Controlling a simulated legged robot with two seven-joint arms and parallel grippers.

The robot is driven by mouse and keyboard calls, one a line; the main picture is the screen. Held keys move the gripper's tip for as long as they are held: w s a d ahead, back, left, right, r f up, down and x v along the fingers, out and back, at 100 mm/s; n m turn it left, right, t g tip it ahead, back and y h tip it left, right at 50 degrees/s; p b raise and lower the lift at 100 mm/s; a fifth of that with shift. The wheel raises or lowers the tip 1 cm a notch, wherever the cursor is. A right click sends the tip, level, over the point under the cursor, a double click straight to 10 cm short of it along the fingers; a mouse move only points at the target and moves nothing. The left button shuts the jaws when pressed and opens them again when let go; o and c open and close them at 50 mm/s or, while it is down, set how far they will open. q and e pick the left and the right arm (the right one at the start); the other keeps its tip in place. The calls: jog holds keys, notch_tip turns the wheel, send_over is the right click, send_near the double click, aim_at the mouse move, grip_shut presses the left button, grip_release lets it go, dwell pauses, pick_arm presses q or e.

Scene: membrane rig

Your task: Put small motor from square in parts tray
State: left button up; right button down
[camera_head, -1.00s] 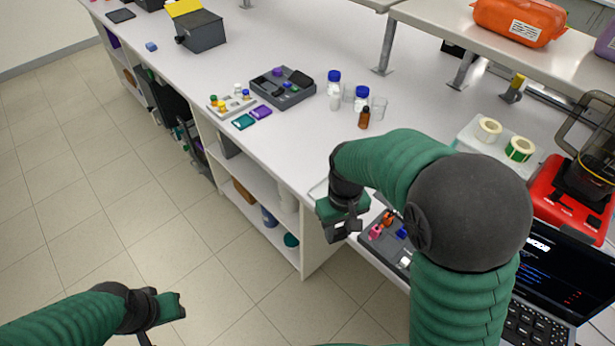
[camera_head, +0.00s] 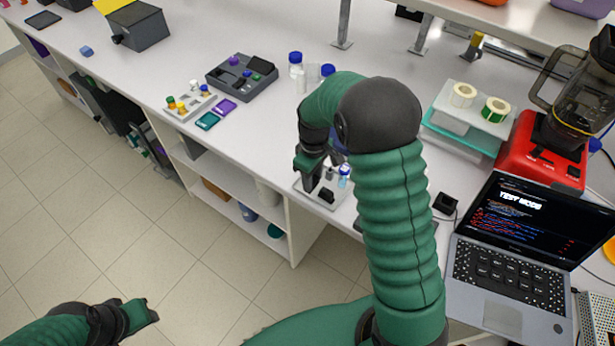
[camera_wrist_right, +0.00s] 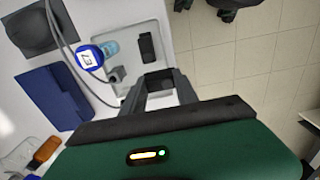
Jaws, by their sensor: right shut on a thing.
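My right gripper (camera_head: 316,172) is shut over a small metal tray (camera_head: 308,186) at the table's front edge. In the right wrist view its two fingers (camera_wrist_right: 160,88) close on a small dark piece, mostly hidden, which I take to be the small motor. The metal tray (camera_wrist_right: 152,18) there holds a black block (camera_wrist_right: 147,47) and a blue-capped vial (camera_wrist_right: 90,58); a small grey part (camera_wrist_right: 118,74) is beside the fingers. I cannot tell whether the held piece touches the tray. My left gripper (camera_head: 140,312) is empty and low over the floor, its fingers apart.
A dark compartment tray (camera_head: 242,80) and a pale rack (camera_head: 190,105) with small coloured parts stand farther left. Blue-capped bottles (camera_head: 295,62) are behind my right arm. A laptop (camera_head: 510,250) and red blender (camera_head: 545,150) stand to the right. A cable (camera_wrist_right: 60,45) runs beside the metal tray.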

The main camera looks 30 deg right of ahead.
jog(key=shift+w, duration=0.75)
jog(key=shift+w+d, duration=0.25)
jog(key=shift+w, duration=0.1)
jog(key=f, duration=0.1)
jog(key=f+p, duration=0.1)
jog(key=f, duration=0.1)
jog(key=shift+d+f, duration=0.3)
jog(key=shift+d, duration=0.05)
jog(key=shift+a+f, duration=0.1)
jog(key=shift+f, duration=0.1)
jog(key=shift+a, duration=0.25)
jog(key=c, duration=1.2)
grip_release()
jog(key=shift+a, duration=0.1)
jog(key=shift+o, duration=1.3)
pick_arm(q)
jog(key=shift+s+d+r, duration=0.1)
jog(key=shift+d+r, duration=0.3)
jog(key=shift+r, duration=0.3)
pick_arm(e)
jog(key=shift+d, duration=0.2)
pick_arm(q)
jog(key=shift+d, duration=0.1)
pick_arm(e)
jog(key=shift+d, duration=0.1)
